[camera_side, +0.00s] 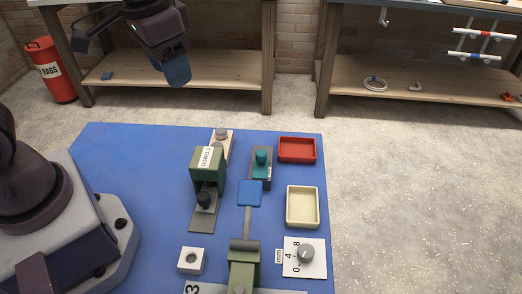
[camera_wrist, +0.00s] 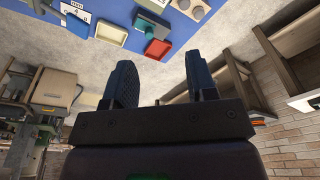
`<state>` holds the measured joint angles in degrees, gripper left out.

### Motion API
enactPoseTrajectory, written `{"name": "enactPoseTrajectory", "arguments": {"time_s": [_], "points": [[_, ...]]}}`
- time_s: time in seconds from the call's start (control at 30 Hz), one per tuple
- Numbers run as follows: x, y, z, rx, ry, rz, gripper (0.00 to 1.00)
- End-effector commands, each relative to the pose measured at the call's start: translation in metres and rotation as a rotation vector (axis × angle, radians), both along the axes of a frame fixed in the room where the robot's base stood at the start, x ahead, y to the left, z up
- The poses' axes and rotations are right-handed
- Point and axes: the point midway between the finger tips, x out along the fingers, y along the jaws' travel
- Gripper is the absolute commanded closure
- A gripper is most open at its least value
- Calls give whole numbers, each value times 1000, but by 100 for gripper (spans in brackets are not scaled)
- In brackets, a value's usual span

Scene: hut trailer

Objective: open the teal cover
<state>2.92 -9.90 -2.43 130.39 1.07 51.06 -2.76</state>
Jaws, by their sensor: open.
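A teal piece (camera_side: 262,156) with a rounded top sits on a small grey base near the middle right of the blue table; it appears to be the teal cover. It also shows in the wrist view as a small teal shape (camera_wrist: 149,30) beside the red tray. My gripper (camera_side: 177,80) is high up, beyond the table's far edge and well away from the teal piece. In the wrist view my gripper's two dark fingers (camera_wrist: 161,65) stand apart with nothing between them. Whether the cover is closed is too small to tell.
A red tray (camera_side: 297,149) and a cream tray (camera_side: 303,222) lie right of the teal piece. A green dowels box (camera_side: 207,160) stands left of it. A blue square plate (camera_side: 250,190) on a lever is just in front. A dial (camera_side: 305,252) is front right.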

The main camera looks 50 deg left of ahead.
Motion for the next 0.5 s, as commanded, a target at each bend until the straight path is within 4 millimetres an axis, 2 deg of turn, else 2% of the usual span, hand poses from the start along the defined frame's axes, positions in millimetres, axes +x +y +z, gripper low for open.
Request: {"name": "enactPoseTrajectory", "arguments": {"time_s": [0.1,0.3,0.4,0.5], "points": [[34,-13,-29,3,90,5,48],[85,-36,-84,3,186,51,48],[105,-46,-106,-1,205,87,48],[126,-53,-116,-11,192,133,48]]}}
